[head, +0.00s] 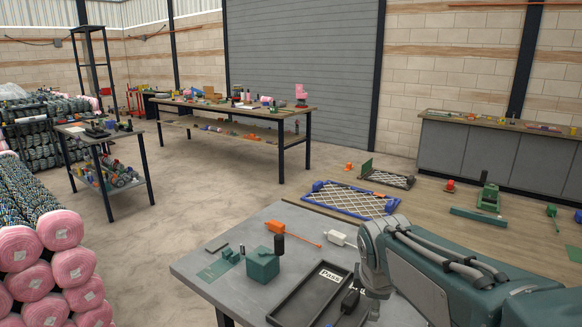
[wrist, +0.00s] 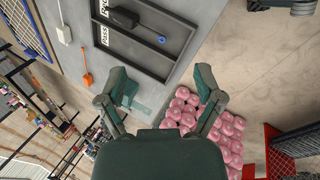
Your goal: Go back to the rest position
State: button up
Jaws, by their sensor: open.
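My gripper (wrist: 162,84) is open, with its two green fingers spread wide and nothing between them. In the wrist view it is over the grey workbench (wrist: 75,45) near its edge, with floor below part of it. A black tray (head: 292,304) with a "Pass" label lies on the workbench (head: 222,284); it also shows in the wrist view (wrist: 128,52). A dark tool (wrist: 125,18) with a blue round end lies in the tray. In the head view my arm reaches in from the lower right, and the gripper's fingers cannot be made out there.
A green block (head: 262,265), an orange tool (head: 290,234) and a white tool (head: 340,238) are on the workbench. Pink rolls (head: 62,232) are stacked at left. A long table (head: 230,106) stands behind. A blue-framed mesh panel (head: 348,200) lies beyond the bench. Floor between is open.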

jog(key=s+m+t+y, duration=0.1)
jog(key=s+m, duration=1.3)
jog(key=s, duration=0.4)
jog(key=shift+s+a+f+m, duration=0.2)
jog(key=shift+s+f+m, duration=0.05)
jog(key=shift+m, duration=0.15)
dwell(0.8)
